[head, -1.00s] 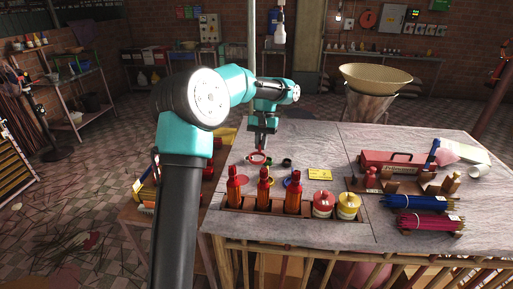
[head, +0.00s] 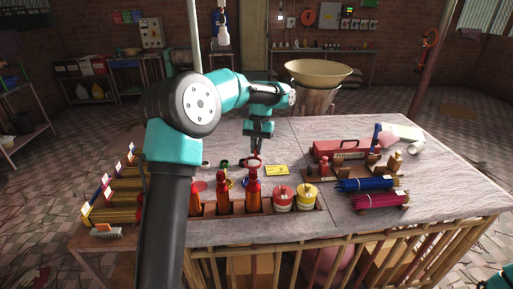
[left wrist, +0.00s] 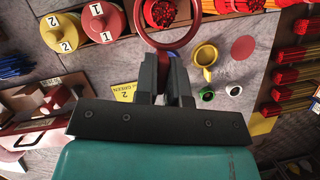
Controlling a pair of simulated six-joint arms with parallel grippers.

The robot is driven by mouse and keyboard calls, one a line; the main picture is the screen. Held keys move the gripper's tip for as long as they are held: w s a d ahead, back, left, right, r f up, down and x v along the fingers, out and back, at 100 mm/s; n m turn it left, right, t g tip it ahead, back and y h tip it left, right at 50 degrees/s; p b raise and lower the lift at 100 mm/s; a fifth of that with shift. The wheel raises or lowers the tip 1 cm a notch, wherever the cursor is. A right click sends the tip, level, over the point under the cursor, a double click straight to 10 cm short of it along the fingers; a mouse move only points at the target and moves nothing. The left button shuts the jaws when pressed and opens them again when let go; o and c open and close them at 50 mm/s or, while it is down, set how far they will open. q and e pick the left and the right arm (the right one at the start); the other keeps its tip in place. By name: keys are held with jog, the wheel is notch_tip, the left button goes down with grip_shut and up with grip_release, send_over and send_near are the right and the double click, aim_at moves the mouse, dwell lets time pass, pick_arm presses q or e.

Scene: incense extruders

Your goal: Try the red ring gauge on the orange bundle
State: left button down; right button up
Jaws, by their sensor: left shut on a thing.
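My left gripper (head: 256,150) is shut on the red ring gauge (head: 250,163). In the head view the ring shows just above the top of the rightmost of three upright orange-red bundles (head: 253,194). I cannot tell whether it touches it. The other two uprights are the middle one (head: 223,197) and the left one (head: 195,200), partly behind my arm. My right gripper is out of view.
A red jar (head: 282,199) and a yellow jar (head: 306,196) share the rack. A yellow card (head: 277,170) and a green ring (head: 225,163) lie behind it. Blue (head: 367,184) and magenta (head: 380,200) bundles lie right. A red toolbox (head: 342,149) stands farther back.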

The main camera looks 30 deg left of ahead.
pick_arm(q)
jog(key=shift+f, duration=1.05)
jog(key=shift+f, duration=0.2)
jog(key=shift+f, duration=1.65)
jog(key=shift+f, duration=2.1)
dwell(0.4)
dwell(0.5)
jog(key=shift+r, duration=5.35)
